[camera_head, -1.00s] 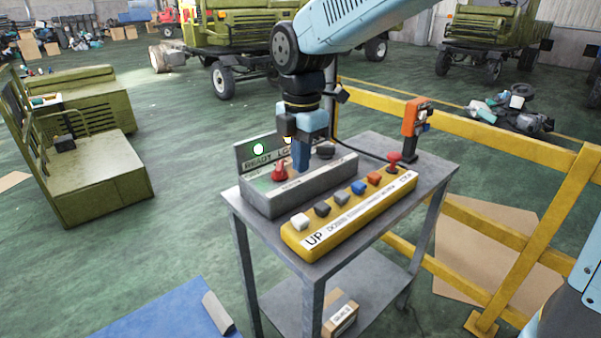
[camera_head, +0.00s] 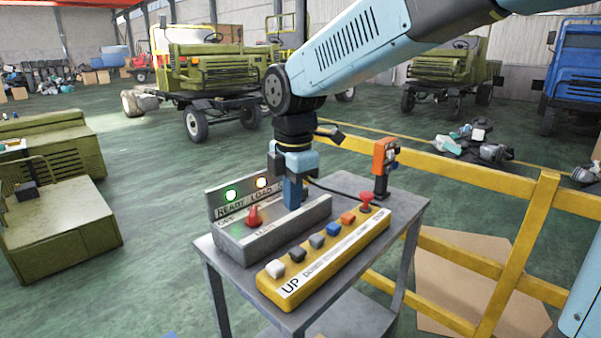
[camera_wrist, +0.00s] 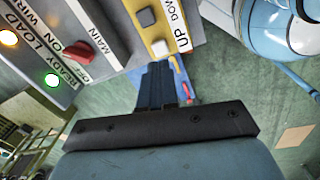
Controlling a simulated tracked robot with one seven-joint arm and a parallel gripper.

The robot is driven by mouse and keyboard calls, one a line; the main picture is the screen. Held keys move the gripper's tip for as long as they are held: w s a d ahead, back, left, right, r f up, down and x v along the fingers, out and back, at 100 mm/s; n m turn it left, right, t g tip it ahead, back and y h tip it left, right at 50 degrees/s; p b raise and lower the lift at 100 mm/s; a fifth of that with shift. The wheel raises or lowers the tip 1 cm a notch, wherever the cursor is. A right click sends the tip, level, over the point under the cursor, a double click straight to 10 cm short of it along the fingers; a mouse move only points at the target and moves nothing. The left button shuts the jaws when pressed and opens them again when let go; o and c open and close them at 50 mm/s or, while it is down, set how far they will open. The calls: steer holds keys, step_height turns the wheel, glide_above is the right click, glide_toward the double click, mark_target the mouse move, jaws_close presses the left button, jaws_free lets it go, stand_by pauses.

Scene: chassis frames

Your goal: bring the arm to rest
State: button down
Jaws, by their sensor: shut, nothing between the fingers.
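My gripper (camera_head: 291,205) points down over the grey control box in the head view, with its blue fingers together and nothing between them. In the wrist view my gripper (camera_wrist: 158,66) shows its closed fingers in front of the yellow pendant. The grey control box (camera_head: 285,232) has a red switch (camera_head: 254,216), and its back plate reads READY and LOAD. A green lamp (camera_head: 231,195) and a warm white lamp (camera_head: 261,183) are lit on it. From the head view I cannot tell whether the fingertips touch the box.
A yellow pendant (camera_head: 330,256) with several coloured buttons lies on the grey cart (camera_head: 403,207) in front of the box. An orange device (camera_head: 383,165) stands at the cart's back right. A yellow railing (camera_head: 470,181) runs behind the cart. Green vehicles stand farther back.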

steer(key=s+d+r+m+t, duration=0.1)
steer(key=s+d+m, duration=0.2)
steer(key=d+m, duration=0.5)
steer(key=s+d+m+t, duration=0.2)
steer(key=s+d+m, duration=0.2)
steer(key=d+m, duration=0.4)
steer(key=s+d+r+m+t, duration=0.1)
steer(key=s+d+m, duration=0.3)
steer(key=d+m, duration=0.5)
steer(key=d+t, duration=0.1)
steer(key=d, duration=0.2)
steer(key=shift+r, duration=0.35)
